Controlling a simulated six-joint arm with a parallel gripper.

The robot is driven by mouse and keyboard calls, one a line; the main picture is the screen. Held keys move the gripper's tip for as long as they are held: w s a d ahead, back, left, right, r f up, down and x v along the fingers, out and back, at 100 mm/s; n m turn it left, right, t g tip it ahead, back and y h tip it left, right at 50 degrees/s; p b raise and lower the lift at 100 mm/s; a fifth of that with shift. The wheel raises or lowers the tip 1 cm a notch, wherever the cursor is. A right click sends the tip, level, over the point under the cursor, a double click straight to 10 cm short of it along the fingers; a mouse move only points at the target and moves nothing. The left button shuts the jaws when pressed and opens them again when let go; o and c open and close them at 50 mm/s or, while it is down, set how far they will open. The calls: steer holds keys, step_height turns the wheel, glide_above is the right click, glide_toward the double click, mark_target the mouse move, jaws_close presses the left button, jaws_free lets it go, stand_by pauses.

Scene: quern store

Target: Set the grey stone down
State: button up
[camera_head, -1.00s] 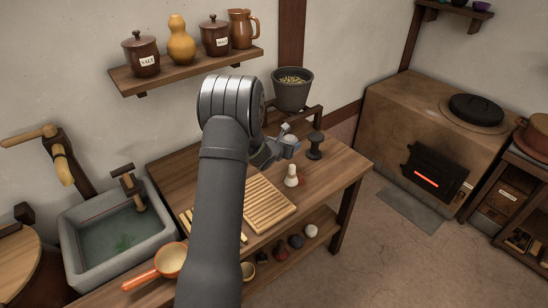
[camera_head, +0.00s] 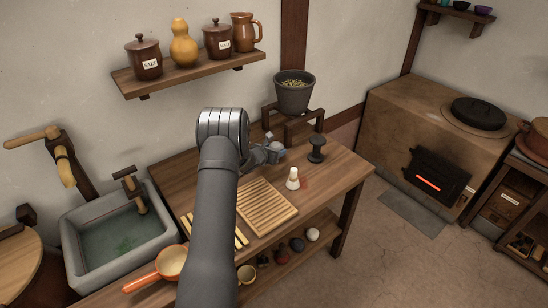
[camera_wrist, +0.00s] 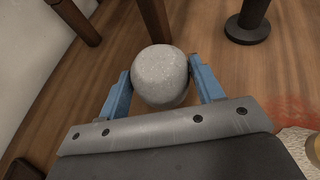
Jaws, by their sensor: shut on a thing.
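The grey stone (camera_wrist: 160,77) is rounded, speckled and pale. It sits between the two blue fingers of my gripper (camera_wrist: 160,84), which touch its sides in the wrist view. In the head view my gripper (camera_head: 272,152) is over the back part of the wooden table (camera_head: 338,176), left of a dark spool-shaped object (camera_head: 316,149) and in front of the stand. The stone is small and hard to make out there. I cannot tell whether its underside touches the table.
A dark wooden stand (camera_head: 303,125) carries a grey pot (camera_head: 294,93) close behind my gripper; its legs show beyond the stone in the wrist view. A white-topped piece (camera_head: 292,180) stands nearer the front beside a red stain. A slatted board (camera_head: 266,206) lies to the left.

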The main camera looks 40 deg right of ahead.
steer(key=shift+f, duration=1.75)
steer(key=shift+f, duration=0.15)
steer(key=o, duration=1.2)
steer(key=shift+f, duration=0.1)
steer(key=shift+s+a+r, duration=0.1)
steer(key=shift+a+r, duration=0.05)
steer(key=shift+r, duration=0.1)
steer(key=v, duration=1.1)
steer(key=shift+s+a+r, duration=0.1)
steer(key=shift+s+a, duration=0.05)
steer(key=shift+a, duration=0.15)
steer(key=shift+d, duration=0.1)
